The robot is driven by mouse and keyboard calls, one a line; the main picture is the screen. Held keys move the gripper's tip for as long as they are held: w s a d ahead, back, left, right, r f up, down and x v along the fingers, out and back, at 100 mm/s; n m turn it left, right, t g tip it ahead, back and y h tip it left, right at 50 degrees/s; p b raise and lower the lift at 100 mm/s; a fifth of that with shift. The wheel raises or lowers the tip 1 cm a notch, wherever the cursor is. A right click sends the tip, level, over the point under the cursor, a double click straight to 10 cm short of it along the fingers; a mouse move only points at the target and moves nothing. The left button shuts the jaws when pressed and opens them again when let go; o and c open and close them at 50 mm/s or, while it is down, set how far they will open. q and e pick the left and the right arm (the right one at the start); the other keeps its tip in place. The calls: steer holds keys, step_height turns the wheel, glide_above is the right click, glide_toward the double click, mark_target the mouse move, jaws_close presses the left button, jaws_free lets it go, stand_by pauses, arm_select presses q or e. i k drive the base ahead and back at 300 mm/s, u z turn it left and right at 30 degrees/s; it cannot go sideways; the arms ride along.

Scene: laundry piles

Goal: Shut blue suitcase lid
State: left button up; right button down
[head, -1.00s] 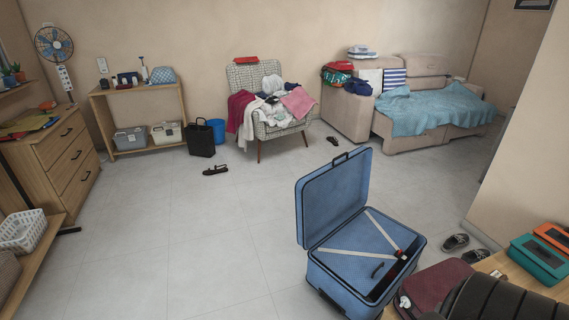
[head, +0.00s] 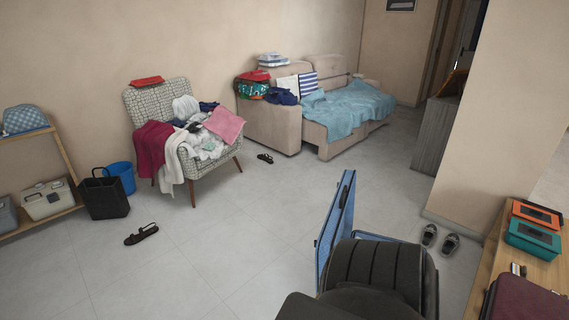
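The blue suitcase (head: 375,237) stands on the floor at the lower middle of the head view. Its lid (head: 336,232) is open and upright, seen nearly edge-on. A strip of the base's blue rim shows to the right of the lid. A dark ribbed part of my own body stands in front and hides most of the base and its inside. Neither of my grippers is in view.
A wooden table (head: 545,262) with teal (head: 533,236) and orange (head: 538,213) boxes and a maroon bag (head: 525,300) is at right. Sandals (head: 440,239) lie near the wall corner. An armchair (head: 155,100) holds clothes. The left floor is mostly clear, with one sandal (head: 141,234).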

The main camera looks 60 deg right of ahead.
mark_target(338, 225)
steer(key=z, duration=0.65)
steer(key=i, duration=2.9)
steer(key=z, duration=2.3)
